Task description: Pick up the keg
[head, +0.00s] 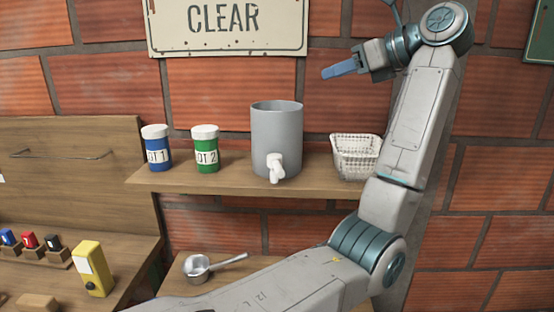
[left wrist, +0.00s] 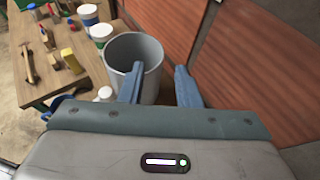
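The keg (head: 277,135) is a grey, open-topped cylinder with a white tap (head: 275,168) low on its front. It stands upright on the wooden shelf (head: 220,181), and it also shows in the left wrist view (left wrist: 117,55). My left gripper (head: 335,71) is above and to the right of the keg, apart from it. In the left wrist view its two blue fingers (left wrist: 158,68) are spread with nothing between them, and the left finger overlaps the keg in the picture. My right gripper is not in view.
A white basket (head: 356,157) stands right of the keg. A green jar (head: 206,151) and a blue jar (head: 157,150) stand left of it. A metal pan (head: 197,268) and a yellow object (head: 92,268) are lower down. The brick wall (head: 215,85) is behind.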

